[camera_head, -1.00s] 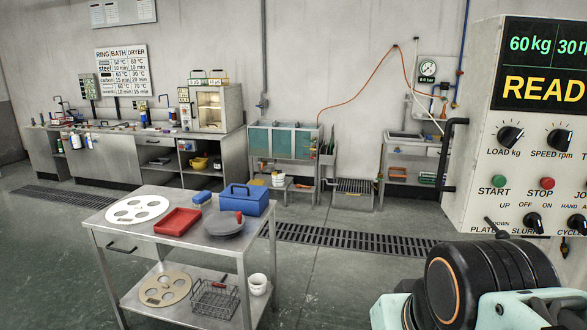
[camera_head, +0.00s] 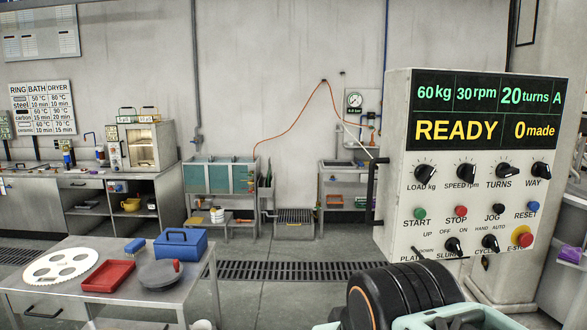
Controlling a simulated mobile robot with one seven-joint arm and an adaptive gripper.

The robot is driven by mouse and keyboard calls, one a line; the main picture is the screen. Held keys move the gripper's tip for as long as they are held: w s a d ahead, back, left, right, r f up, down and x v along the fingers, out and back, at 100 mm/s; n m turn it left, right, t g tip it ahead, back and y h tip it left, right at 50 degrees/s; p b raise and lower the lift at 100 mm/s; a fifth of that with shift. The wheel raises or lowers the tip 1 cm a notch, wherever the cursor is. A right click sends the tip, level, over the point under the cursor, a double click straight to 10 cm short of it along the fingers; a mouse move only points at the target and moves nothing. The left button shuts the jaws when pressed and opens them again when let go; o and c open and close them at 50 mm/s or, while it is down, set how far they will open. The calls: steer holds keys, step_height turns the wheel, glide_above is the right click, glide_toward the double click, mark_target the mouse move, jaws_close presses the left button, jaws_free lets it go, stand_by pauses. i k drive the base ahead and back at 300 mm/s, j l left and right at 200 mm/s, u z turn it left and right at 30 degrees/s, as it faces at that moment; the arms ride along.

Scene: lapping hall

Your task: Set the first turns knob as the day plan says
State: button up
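The turns knob (camera_head: 504,171) is black with a white pointer line, labelled TURNS. It sits in the top knob row of a pale control panel (camera_head: 395,225), between the SPEED rpm knob (camera_head: 466,171) and the WAY knob (camera_head: 540,171). The panel's display (camera_head: 487,112) reads 60 kg, 30 rpm, 20 turns, A, READY and 0 made. I cannot tell which sheet, if any, is the day plan. A sheet with small unreadable print (camera_head: 40,33) hangs at the upper left. My gripper is not in view; only part of my arm shows at the bottom, in front of the panel's lower edge.
A dark handle (camera_head: 373,190) juts from the panel's left side. A red E-STOP (camera_head: 522,237) is at its lower right. A steel table (camera_head: 130,295) with a red tray (camera_head: 108,276) and blue box (camera_head: 181,246) stands left. Floor between table and panel is clear.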

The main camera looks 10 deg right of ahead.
mark_target(504, 170)
steer(key=z, duration=1.55)
